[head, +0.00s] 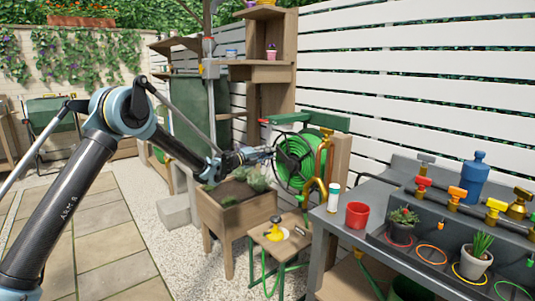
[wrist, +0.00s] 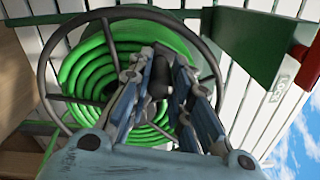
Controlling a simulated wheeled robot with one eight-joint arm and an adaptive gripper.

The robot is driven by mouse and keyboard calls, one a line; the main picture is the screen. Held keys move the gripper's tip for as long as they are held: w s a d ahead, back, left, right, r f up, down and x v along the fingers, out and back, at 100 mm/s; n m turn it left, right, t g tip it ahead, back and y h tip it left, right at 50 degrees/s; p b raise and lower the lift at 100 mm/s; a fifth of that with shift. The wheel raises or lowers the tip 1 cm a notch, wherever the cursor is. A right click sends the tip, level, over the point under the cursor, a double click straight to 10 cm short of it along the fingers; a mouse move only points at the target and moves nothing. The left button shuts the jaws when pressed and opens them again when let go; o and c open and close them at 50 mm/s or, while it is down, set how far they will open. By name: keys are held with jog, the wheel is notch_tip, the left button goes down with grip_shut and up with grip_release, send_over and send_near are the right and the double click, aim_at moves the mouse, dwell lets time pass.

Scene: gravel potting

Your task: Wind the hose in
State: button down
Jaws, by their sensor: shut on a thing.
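The hose reel (head: 294,160) stands by the white fence, with green hose coiled on it. In the wrist view the green hose (wrist: 82,72) forms many turns behind a dark round wheel rim (wrist: 44,68). A dark crank handle (wrist: 160,78) sticks out from the wheel. My gripper (wrist: 165,72) is shut on this handle, its blue-grey fingers on either side. In the head view my gripper (head: 266,155) reaches the reel's left side; the handle is too small to make out there.
A wooden planter (head: 233,220) stands below my arm. A small stool (head: 278,240) holds a yellow-topped item. A grey bench (head: 335,225) at right carries a red pot (head: 357,215), plants and colored taps. A green bracket (wrist: 235,40) is close to the right in the wrist view.

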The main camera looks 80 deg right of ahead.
jog(key=shift+w+d, duration=0.1)
jog(key=shift+w, duration=0.05)
jog(key=c, duration=1.4)
grip_release()
jog(key=shift+c, duration=0.2)
jog(key=v, duration=1.2)
